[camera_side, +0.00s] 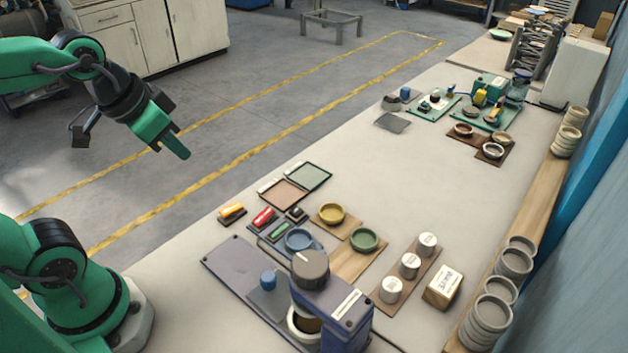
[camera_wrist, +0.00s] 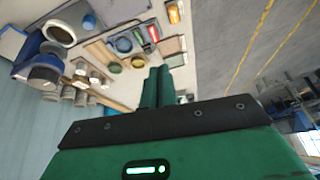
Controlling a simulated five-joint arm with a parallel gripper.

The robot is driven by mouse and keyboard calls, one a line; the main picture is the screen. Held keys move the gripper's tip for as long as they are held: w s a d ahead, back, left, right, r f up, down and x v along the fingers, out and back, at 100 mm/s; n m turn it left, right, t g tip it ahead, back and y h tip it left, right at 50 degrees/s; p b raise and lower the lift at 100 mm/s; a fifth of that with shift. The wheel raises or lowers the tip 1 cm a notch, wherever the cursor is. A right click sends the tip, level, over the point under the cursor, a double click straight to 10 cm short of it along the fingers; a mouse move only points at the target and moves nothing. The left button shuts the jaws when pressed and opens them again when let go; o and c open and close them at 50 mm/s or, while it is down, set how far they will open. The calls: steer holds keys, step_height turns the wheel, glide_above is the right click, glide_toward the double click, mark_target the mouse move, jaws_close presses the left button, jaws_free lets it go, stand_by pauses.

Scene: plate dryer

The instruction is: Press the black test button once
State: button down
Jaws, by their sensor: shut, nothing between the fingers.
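A small black button (camera_side: 297,214) sits on the bench, right of a red button (camera_side: 264,217) and beside a green one (camera_side: 279,231). An orange button (camera_side: 232,213) is further left. In the wrist view I see the orange (camera_wrist: 173,14) and red (camera_wrist: 153,33) buttons near the top; the black one is too small to tell there. My gripper (camera_side: 178,149) is at the upper left of the side view, raised and well apart from the buttons. Its green fingers (camera_wrist: 157,85) are shut and hold nothing.
A dark machine with a round knob (camera_side: 310,264) stands at the front. Yellow (camera_side: 331,213) and green (camera_side: 364,239) bowls sit right of the buttons. Two flat trays (camera_side: 284,193) lie behind them. White cups (camera_side: 410,264) stand further right. The middle of the bench is clear.

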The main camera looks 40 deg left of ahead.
steer(key=m+g, duration=0.5)
steer(key=m, duration=1.2)
glide_above(295, 210)
step_height(295, 210, down, 8)
steer(key=shift+f, duration=0.15)
step_height(295, 210, down, 14)
steer(key=shift+r, duration=0.1)
